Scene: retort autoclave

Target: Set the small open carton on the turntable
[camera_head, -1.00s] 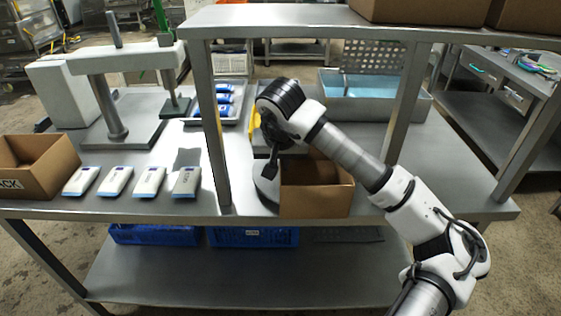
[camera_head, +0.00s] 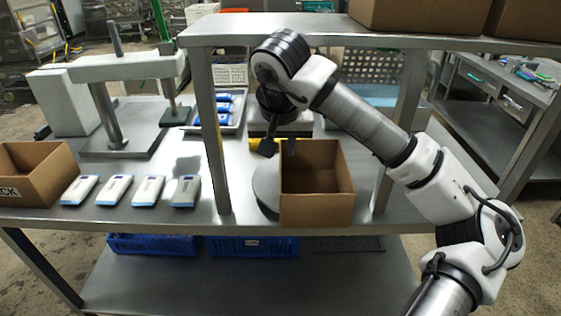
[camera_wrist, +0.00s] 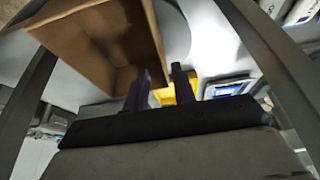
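The small open carton (camera_head: 316,206) is brown and stands upright, open side up, at the front of the bench under the raised shelf. The turntable (camera_head: 266,186), a grey disc, shows at its left. The carton covers the rest of the disc, so how centred it sits cannot be told. In the wrist view the carton (camera_wrist: 75,40) fills the upper left and the pale disc (camera_wrist: 172,35) shows beside it. My gripper (camera_head: 277,146) is above the carton's back left corner.
Shelf posts (camera_head: 208,135) stand left and right of the carton. Another open carton (camera_head: 35,172) is at the far left, with several white and blue packs (camera_head: 147,190) beside it. A yellow object (camera_wrist: 178,92) lies behind the turntable. Blue crates (camera_head: 254,246) are below.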

